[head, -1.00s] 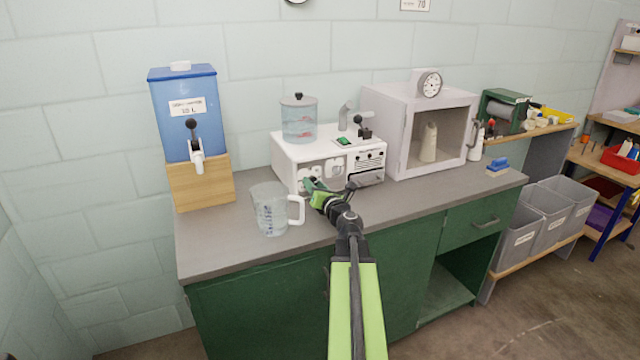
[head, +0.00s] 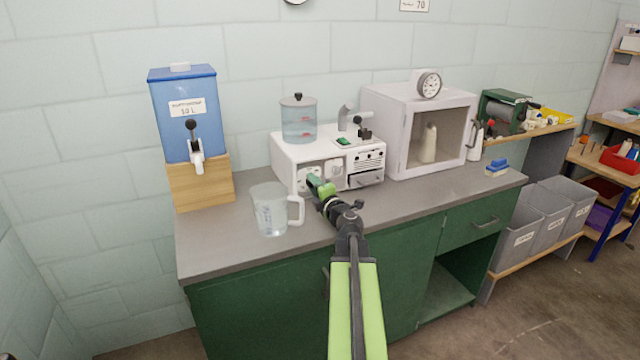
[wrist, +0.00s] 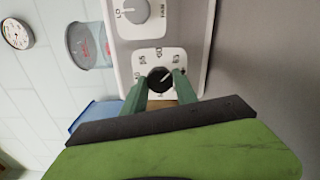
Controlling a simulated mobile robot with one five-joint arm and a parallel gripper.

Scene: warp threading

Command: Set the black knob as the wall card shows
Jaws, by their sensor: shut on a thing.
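The black knob (wrist: 159,76) sits on a white dial plate (wrist: 163,57) with small printed numbers, on the front of the white machine (head: 285,157). A pale pointer line on it slants toward the upper right in the wrist view. My gripper (wrist: 160,80) has one green finger on each side of the knob and is shut on it. In the head view, my gripper (head: 314,182) is at the left of the machine's front and hides the knob. The wall card (head: 414,4) is cut by the top edge; "70" is readable on it.
A second grey knob (wrist: 135,8) is beside the dial. A clear measuring jug (head: 270,210) stands on the counter, just left of my gripper. A blue dispenser (head: 185,110) is at the left. A white cabinet (head: 395,130) stands right of the machine.

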